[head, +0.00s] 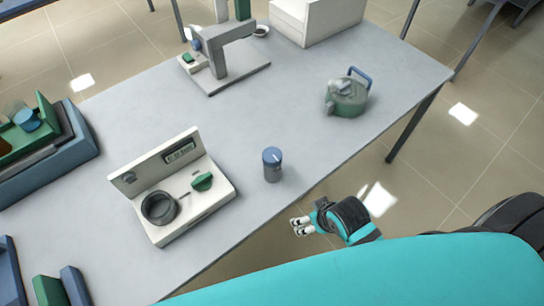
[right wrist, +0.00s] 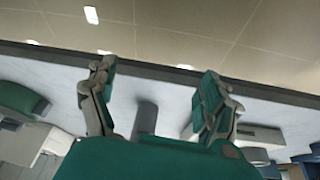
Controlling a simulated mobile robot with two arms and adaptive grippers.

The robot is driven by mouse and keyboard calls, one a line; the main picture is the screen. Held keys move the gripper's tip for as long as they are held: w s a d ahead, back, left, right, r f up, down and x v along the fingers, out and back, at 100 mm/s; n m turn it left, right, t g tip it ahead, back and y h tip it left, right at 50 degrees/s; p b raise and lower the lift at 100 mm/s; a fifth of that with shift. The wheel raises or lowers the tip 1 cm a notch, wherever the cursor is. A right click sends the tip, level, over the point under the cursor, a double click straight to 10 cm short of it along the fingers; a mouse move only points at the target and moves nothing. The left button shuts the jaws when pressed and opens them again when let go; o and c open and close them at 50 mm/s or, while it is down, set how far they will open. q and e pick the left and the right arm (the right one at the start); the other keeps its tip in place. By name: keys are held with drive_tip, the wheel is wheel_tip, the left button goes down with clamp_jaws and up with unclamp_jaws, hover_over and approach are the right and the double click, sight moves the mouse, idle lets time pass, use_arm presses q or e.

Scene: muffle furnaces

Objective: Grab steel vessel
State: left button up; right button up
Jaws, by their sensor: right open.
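A small grey metal cylinder with a blue top, the likely steel vessel (head: 272,166), stands upright on the grey table near its front edge. My right gripper (head: 300,226) is open and empty, just off the table's front edge, below and right of the vessel in the head view and apart from it. In the right wrist view the two fingers of my right gripper (right wrist: 155,95) are spread wide. A grey cylinder, seemingly the vessel (right wrist: 146,117), shows between and beyond them. My left gripper is not in view.
A white device with a display (head: 180,187) stands left of the vessel. A green pot with a blue handle (head: 347,96) stands at the right, and a grey stand (head: 230,60) at the back. The table (head: 310,130) is clear between the vessel and the pot.

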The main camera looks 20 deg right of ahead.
drive_tip(key=w+a+r+n+t+y+p, duration=0.15)
drive_tip(key=w+r, duration=0.25)
drive_tip(key=r, duration=0.4)
drive_tip(key=w+r+t+y, duration=0.1)
drive_tip(key=w+r+t, duration=0.25)
drive_tip(key=r, duration=0.45)
drive_tip(key=p, duration=0.2)
approach(273, 155)
drive_tip(key=shift+g, duration=0.4)
drive_tip(key=x, duration=0.5)
drive_tip(key=shift+w, duration=0.2)
drive_tip(key=p+x, duration=0.1)
drive_tip(key=x, duration=0.3)
drive_tip(key=shift+w+a+f+p, duration=0.1)
drive_tip(key=shift+w+f+p, duration=0.15)
drive_tip(key=shift+w+p, duration=0.15)
drive_tip(key=shift+w+f, duration=0.2)
drive_tip(key=shift+f, duration=0.1)
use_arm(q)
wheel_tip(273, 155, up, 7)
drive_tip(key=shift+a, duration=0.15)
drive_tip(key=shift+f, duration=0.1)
use_arm(e)
clamp_jaws()
drive_tip(key=shift+r, duration=0.15)
